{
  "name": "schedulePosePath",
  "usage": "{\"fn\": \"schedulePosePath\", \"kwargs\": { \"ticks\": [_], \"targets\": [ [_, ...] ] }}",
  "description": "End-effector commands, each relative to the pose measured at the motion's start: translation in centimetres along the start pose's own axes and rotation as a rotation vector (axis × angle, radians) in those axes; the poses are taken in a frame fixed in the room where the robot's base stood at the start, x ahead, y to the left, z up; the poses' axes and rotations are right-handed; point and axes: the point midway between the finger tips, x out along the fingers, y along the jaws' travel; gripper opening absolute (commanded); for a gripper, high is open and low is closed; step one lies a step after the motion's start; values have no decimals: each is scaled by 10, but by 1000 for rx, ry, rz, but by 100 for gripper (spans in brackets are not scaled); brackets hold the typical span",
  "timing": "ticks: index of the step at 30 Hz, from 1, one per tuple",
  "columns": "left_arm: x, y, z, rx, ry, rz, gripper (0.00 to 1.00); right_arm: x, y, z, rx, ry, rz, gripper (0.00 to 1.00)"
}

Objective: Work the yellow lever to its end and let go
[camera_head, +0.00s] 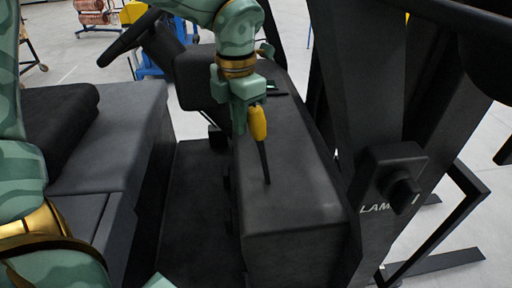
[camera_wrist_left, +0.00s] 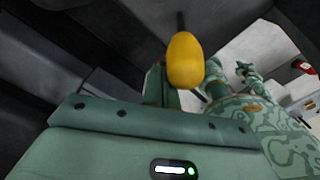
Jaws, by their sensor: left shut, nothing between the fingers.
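The yellow lever has a bright yellow grip (camera_head: 258,122) on a thin dark rod that rises from the black console. The rod leans slightly to the left in the head view. My left gripper (camera_head: 239,118) comes down from above, with its shut fingers just left of the grip and nothing between them. In the left wrist view the grip (camera_wrist_left: 185,60) stands in front of the fingers and partly hides them. I cannot tell whether they touch it.
The black console (camera_head: 290,190) lies under the lever. A dark seat (camera_head: 100,130) is at the left and a steering wheel (camera_head: 130,38) at the far left. Dark mast posts and a black knob box (camera_head: 393,172) stand at the right.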

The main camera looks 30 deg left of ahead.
Motion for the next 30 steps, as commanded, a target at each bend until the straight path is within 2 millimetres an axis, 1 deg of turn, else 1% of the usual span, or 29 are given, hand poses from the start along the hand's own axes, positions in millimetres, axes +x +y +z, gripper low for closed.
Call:
{"fn": "schedulePosePath", "kwargs": {
  "ticks": [25,30],
  "targets": [
    [1,-17,30,1,-1,0,0,13,-1,2,0,-2,0,0],
    [0,-17,29,1,-2,0,0,12,0,2,0,-2,0,0]
  ]
}}
